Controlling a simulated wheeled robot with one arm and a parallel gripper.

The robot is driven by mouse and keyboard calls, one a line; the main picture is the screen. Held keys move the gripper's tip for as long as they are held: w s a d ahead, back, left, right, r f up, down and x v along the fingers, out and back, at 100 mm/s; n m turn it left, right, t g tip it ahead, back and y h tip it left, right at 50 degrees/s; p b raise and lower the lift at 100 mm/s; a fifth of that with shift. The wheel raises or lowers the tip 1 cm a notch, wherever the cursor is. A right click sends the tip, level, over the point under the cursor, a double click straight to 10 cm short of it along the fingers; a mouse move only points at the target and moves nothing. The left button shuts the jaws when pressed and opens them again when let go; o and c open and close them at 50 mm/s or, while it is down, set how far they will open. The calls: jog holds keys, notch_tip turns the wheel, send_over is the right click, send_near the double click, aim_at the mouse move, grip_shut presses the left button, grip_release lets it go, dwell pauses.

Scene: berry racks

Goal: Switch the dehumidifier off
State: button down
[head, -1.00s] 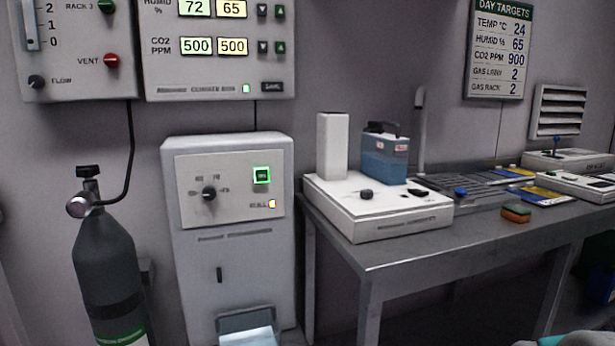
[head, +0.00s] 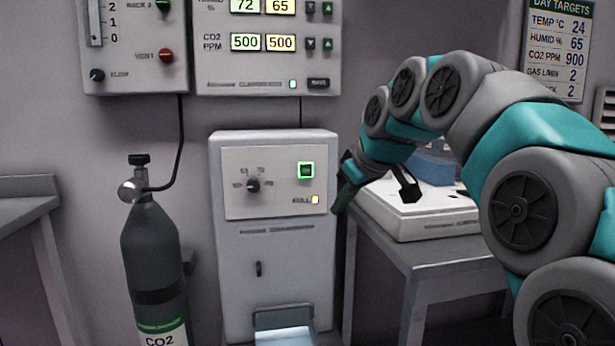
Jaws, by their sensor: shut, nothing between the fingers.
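The dehumidifier (head: 275,270) is a tall pale grey cabinet against the wall in the middle of the head view. Its light panel carries a black dial (head: 253,185) on the left and a green-lit square switch (head: 306,170) at the upper right. A yellow lamp (head: 315,199) glows below the switch, beside a label that seems to read "FULL". My gripper (head: 340,200) is just right of the panel in the picture, pointing down and left. Its fingers look shut and empty, apart from the switch. The fingertips overlap the cabinet's right edge; their depth is hard to tell.
A dark gas cylinder (head: 152,260) marked CO2 stands left of the cabinet. A wall controller (head: 215,70) hangs above. A metal bench (head: 440,262) on the right holds a white device (head: 420,220), partly hidden by my arm. A tray (head: 284,318) juts out low on the cabinet.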

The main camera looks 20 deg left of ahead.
aim_at(310, 168)
jog(key=w+a+r+n+y, duration=0.1)
jog(key=a+r, duration=0.2)
jog(key=a, duration=0.2)
jog(key=shift+w+r+n+t, duration=0.3)
jog(key=shift+r, duration=0.1)
jog(key=w+a+p, duration=0.1)
jog(key=w, duration=0.1)
jog(key=w+a+p, duration=0.1)
jog(key=w+p, duration=0.1)
jog(key=w+a+p, duration=0.1)
jog(key=w, duration=0.1)
jog(key=shift+w+a+r+p, duration=0.15)
jog(key=shift+w+a+p, duration=0.15)
jog(key=shift+a+p, duration=0.1)
jog(key=shift+w+a+f, duration=0.2)
jog(key=shift+w+a, duration=0.1)
jog(key=shift+w, duration=0.15)
jog(key=shift+w+p, duration=0.1)
jog(key=shift+p, duration=0.25)
dwell(1.0)
jog(key=shift+w+a+r, duration=0.1)
jog(key=shift+w+a+p, duration=0.1)
jog(key=shift+w+p, duration=0.05)
jog(key=shift+p, duration=0.15)
